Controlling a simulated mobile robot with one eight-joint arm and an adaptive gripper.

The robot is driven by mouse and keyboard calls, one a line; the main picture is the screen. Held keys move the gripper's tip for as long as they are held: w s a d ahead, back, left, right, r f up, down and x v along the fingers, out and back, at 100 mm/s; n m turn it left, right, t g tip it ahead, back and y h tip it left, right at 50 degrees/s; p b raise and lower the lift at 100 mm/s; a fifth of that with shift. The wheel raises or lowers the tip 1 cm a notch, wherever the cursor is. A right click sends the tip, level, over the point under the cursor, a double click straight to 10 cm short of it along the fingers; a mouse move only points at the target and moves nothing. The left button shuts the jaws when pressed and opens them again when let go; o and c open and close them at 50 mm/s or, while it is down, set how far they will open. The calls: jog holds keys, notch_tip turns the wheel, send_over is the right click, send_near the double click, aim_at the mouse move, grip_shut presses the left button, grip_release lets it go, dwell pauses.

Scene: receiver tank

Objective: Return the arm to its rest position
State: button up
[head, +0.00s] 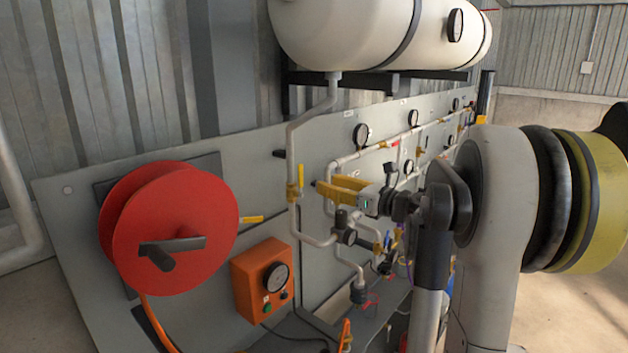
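My gripper (326,184) has yellow fingers and a grey body, and it is in the middle of the head view. Its fingers point left, in front of the grey panel (265,190) and its pipework. The fingers overlap the pipes in the picture, and I cannot tell whether they touch any. Nothing is clearly seen between the fingers, and their gap is too small to judge. My arm comes in from the right, with a large pale link and a yellow-green joint near the camera.
A red hose reel (175,225) and an orange gauge box (262,280) are on the panel at left. Pipes with a yellow-handled valve (294,192) and several gauges run along it. A white tank (350,30) is above. Open floor (575,310) shows at right.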

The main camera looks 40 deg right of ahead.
jog(key=shift+v, duration=1)
jog(key=shift+w, duration=0.1)
jog(key=s+a+f+n+g+b, duration=0.25)
jog(key=a+f+n, duration=0.25)
jog(key=a, duration=0.4)
jog(key=s+a+f+n+g+b, duration=0.25)
jog(key=a+f+n, duration=0.2)
jog(key=a, duration=0.45)
jog(key=s+a+f+n+g+b, duration=0.1)
jog(key=a+f+n+g, duration=0.25)
jog(key=a+n, duration=0.35)
jog(key=s+a+f+n+g+h+b, duration=0.1)
jog(key=s+a+f+n+h+b, duration=0.1)
jog(key=s+f+n, duration=0.5)
jog(key=s+a+f+n+g+h+b, duration=0.1)
jog(key=s+a+f+n+h+b, duration=0.1)
jog(key=s+a+f+n, duration=0.3)
jog(key=s+f+n+b, duration=0.1)
jog(key=s+f+n, duration=0.1)
jog(key=s+n, duration=0.2)
jog(key=shift+s+a+n, duration=0.2)
jog(key=shift+a+n, duration=0.05)
jog(key=shift+n, duration=0.2)
jog(key=shift+f, duration=0.15)
